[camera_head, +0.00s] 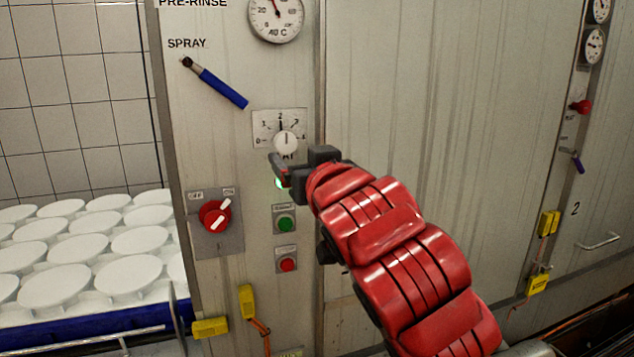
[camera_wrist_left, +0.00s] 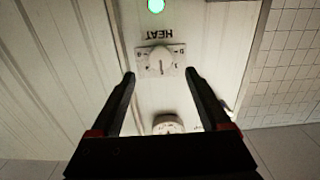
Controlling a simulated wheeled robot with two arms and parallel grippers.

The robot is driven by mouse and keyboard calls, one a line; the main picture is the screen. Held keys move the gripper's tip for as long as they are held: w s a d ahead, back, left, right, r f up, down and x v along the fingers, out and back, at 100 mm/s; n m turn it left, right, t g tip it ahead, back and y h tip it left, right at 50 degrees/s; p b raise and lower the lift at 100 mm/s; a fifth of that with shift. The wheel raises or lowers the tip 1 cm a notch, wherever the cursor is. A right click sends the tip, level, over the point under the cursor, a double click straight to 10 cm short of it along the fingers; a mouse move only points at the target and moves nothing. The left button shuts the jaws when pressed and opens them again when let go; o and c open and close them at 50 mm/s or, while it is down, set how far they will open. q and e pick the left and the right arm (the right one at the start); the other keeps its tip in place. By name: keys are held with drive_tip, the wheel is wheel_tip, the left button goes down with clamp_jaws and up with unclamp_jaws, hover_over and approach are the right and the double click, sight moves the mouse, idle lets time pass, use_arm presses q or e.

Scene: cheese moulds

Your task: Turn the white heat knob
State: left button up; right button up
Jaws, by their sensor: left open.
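The white heat knob (camera_head: 286,143) sits on a white numbered scale plate on the metal panel. Its dark mark points roughly up, near the 2. My left gripper (camera_head: 283,163) is just below the knob, at the end of my red arm, and partly covers the HEAT label. In the left wrist view the left gripper (camera_wrist_left: 160,73) is open, with nothing between its fingers. I cannot tell any contact with the knob. My right gripper is not in view.
A round gauge (camera_head: 275,15) is above the knob. A blue spray lever (camera_head: 219,85) is upper left, a red switch (camera_head: 213,216) lower left. Green (camera_head: 286,223) and red (camera_head: 287,264) buttons are below. White moulds (camera_head: 130,273) stand at left.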

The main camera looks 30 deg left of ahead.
use_arm(q)
drive_tip(key=v, duration=0.7)
drive_tip(key=shift+s+d+b, duration=0.15)
drive_tip(key=shift+s+b, duration=0.1)
drive_tip(key=shift+b, duration=0.2)
